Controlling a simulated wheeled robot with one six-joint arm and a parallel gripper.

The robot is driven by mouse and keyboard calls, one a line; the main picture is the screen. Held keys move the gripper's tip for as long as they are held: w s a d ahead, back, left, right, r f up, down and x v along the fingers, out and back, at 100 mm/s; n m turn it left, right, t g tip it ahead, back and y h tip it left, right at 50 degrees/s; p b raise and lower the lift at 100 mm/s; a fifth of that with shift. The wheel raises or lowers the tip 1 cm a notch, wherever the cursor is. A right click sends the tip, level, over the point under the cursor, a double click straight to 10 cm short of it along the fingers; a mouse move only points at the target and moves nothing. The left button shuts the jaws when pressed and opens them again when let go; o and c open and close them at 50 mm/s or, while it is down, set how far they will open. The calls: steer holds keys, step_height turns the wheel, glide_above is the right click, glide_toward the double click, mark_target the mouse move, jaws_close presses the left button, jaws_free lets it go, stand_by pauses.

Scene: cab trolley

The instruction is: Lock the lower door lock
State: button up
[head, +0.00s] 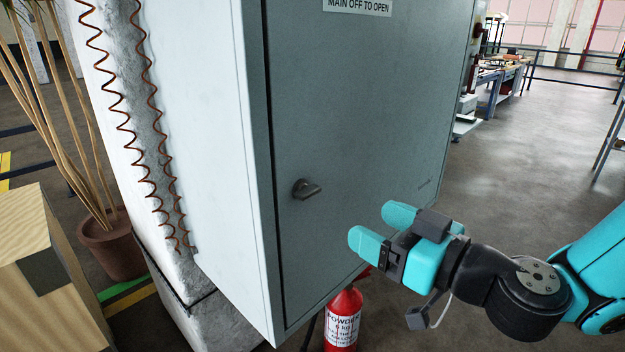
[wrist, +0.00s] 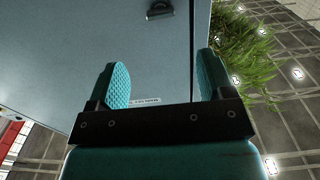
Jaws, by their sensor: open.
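The lower door lock (head: 306,189) is a small dark knob with a wing-shaped handle, low on the left side of the grey cabinet door (head: 370,110). In the head view its handle lies roughly sideways, tilted slightly. No second lock is in view.
A red fire extinguisher (head: 343,320) stands below the cabinet. A concrete pillar with coiled copper wires (head: 150,130) is left of the cabinet, with a potted plant (head: 110,245) and wooden box (head: 40,255) beyond. The floor at right (head: 530,140) is clear.

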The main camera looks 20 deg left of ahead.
mark_target(313, 194)
steer(key=p+x, duration=0.8)
steer(key=x, duration=0.4)
steer(key=shift+a+r+p, duration=0.1)
steer(key=shift+a+p, duration=0.05)
steer(key=shift+p, duration=0.25)
steer(key=shift+w+a, duration=0.1)
steer(key=shift+a, duration=0.2)
steer(key=shift+c, duration=0.2)
steer(key=c, duration=0.9)
